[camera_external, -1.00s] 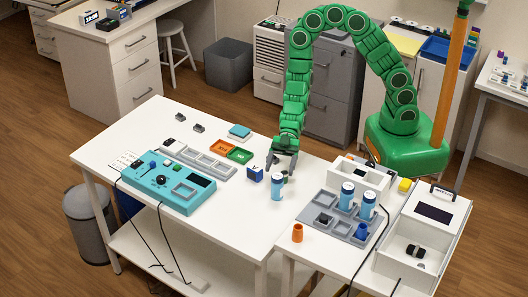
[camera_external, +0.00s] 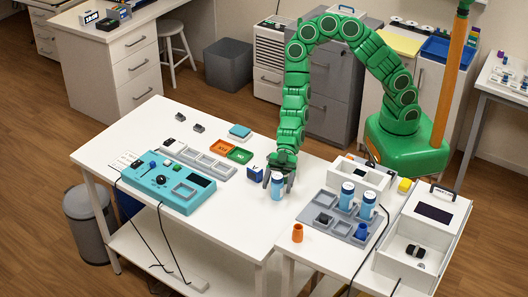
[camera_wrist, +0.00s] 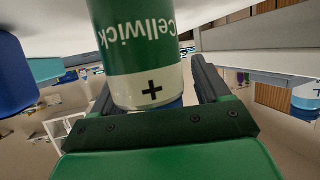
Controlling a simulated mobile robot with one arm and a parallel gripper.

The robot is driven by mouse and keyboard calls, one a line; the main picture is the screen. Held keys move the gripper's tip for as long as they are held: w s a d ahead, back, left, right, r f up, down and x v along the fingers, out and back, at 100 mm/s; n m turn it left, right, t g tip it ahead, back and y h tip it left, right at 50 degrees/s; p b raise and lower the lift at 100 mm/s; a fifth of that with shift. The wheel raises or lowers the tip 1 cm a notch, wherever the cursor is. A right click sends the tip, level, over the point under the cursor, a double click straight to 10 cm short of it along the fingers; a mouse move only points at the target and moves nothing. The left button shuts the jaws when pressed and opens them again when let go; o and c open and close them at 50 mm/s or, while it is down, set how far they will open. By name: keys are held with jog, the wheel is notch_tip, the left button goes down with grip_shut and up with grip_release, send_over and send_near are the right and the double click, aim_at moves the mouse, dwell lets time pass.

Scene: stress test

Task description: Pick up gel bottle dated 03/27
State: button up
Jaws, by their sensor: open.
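A blue and white bottle (camera_external: 277,188) stands upright on the white table at its right part. In the wrist view a bottle (camera_wrist: 135,45) with a green "Cellwick" label and a plus sign fills the space between the fingers. My gripper (camera_external: 279,181) is open, pointing down, with its fingers on either side of the bottle. In the wrist view my gripper (camera_wrist: 155,90) shows both dark fingers spread around it. Two similar bottles (camera_external: 346,196) (camera_external: 367,205) stand in the grey tray (camera_external: 318,229) to the right. No date is readable on any bottle.
A white box (camera_external: 357,172) and an orange cup (camera_external: 297,233) are to the right. The table's front middle is clear.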

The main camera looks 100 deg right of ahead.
jog(key=shift+w+a, duration=0.1)
jog(key=shift+a, duration=0.1)
jog(key=c, duration=1.1)
jog(key=shift+r, duration=0.1)
